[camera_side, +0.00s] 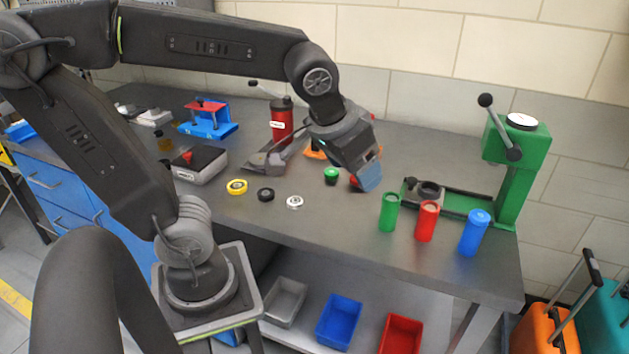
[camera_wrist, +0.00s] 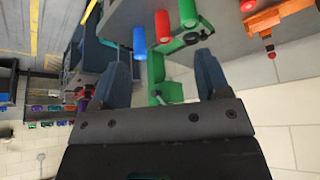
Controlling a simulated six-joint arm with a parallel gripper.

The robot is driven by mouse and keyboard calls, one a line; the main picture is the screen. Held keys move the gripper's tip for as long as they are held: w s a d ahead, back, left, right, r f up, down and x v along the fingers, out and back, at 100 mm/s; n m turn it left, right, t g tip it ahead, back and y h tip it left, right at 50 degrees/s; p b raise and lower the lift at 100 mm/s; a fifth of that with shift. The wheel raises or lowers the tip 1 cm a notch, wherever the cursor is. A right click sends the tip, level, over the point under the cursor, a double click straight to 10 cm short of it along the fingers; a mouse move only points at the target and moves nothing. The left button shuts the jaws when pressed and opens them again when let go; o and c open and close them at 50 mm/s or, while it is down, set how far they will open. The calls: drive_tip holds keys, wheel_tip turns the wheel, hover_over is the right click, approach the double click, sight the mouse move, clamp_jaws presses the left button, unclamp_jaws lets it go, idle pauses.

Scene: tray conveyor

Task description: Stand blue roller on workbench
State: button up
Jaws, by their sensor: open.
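The blue roller (camera_side: 474,233) stands upright near the right front edge of the grey workbench (camera_side: 330,232), to the right of a red roller (camera_side: 427,221) and a green roller (camera_side: 389,212). The blue roller also shows in the wrist view (camera_wrist: 139,41), beyond the fingers. My gripper (camera_side: 369,180) is above the bench, left of the three rollers and apart from the blue one. In the wrist view my gripper (camera_wrist: 160,68) has its two blue fingers spread, with nothing held between them.
A green press (camera_side: 509,180) stands behind the rollers, its base close to them. Yellow (camera_side: 237,187), black (camera_side: 266,195) and white (camera_side: 295,202) rings lie at the front middle. A red bottle (camera_side: 281,122) stands behind. The bench front between rings and rollers is clear.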

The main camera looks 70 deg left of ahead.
drive_tip(key=s+f+m+h, duration=0.1)
drive_tip(key=s, duration=0.5)
drive_tip(key=shift+s+a+f+m, duration=0.15)
drive_tip(key=shift+s+f+m, duration=0.15)
drive_tip(key=shift+f+m, duration=0.1)
